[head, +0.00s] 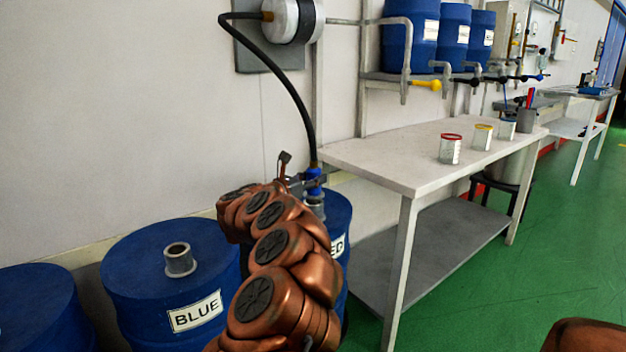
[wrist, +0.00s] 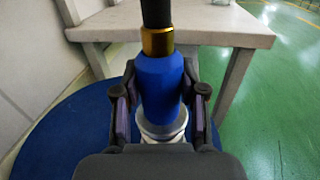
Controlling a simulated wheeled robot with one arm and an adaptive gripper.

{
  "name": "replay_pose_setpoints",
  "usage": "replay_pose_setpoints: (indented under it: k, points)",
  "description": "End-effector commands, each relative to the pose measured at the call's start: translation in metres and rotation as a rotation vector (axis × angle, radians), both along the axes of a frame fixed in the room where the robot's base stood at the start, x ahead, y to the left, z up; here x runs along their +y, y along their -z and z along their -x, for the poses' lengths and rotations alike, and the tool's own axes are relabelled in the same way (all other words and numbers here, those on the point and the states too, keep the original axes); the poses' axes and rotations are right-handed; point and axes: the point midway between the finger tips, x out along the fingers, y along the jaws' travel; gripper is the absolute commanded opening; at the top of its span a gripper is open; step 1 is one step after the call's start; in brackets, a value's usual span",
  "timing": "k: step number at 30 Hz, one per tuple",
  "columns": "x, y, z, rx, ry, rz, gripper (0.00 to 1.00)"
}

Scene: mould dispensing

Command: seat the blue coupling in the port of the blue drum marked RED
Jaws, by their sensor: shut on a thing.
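The blue coupling (head: 314,181) hangs upright on the end of a black hose. My gripper (head: 304,183) is shut on it, and the wrist view shows one finger on each side of the blue coupling (wrist: 159,84). The drum marked RED (head: 339,212) is blue and partly hidden behind my arm; only "ED" of its label shows. Its grey port (head: 316,206) is directly under the coupling. In the wrist view the coupling's lower end meets the pale port collar (wrist: 163,130). I cannot tell how deep it sits.
The drum marked BLUE (head: 165,318), with an open grey port (head: 179,260), stands left of my arm. Another blue drum (head: 38,315) is at far left. A white table (head: 400,165) with several cans stands right of the RED drum. Green floor (head: 500,290) is clear at right.

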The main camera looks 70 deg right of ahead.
Motion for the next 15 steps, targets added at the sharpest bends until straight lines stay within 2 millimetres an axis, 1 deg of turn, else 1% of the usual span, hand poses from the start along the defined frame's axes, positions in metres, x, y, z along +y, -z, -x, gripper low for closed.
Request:
replay_pose_setpoints:
  k: [15]
  points:
    - [-0.0001,0.0096,0.0003,-0.001,0.001,0.001,0.00]
